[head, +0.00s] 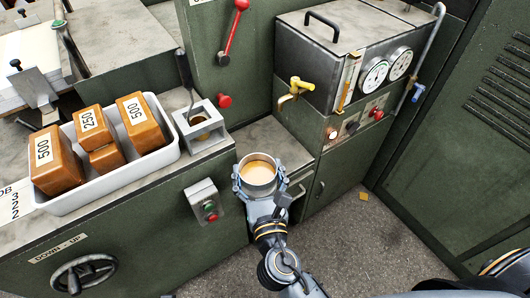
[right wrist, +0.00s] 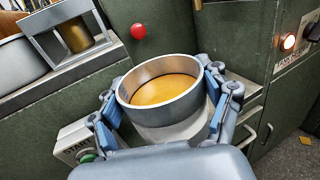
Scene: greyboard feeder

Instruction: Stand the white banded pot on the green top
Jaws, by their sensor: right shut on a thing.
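The pot (head: 258,187) is round and open-topped, with a metallic rim and tan contents. In the right wrist view the pot (right wrist: 172,112) shows a grey metal band above a whitish lower body, with orange-tan contents. My right gripper (head: 260,182) is shut around the pot, blue pads on opposite sides, holding it roughly upright. Its underside is hidden. The pot appears in front of a low green cabinet with a worn grey top (head: 275,143), between the left bench and the gauge machine. I cannot tell its height over that top. My left gripper is not in view.
A white tray (head: 112,184) with several brown numbered blocks sits on the left bench. A grey holder (head: 201,135) with a brass-coloured cup stands beside it. A button box (head: 205,202) juts from the bench front. A yellow tap (head: 295,89) overhangs the low top.

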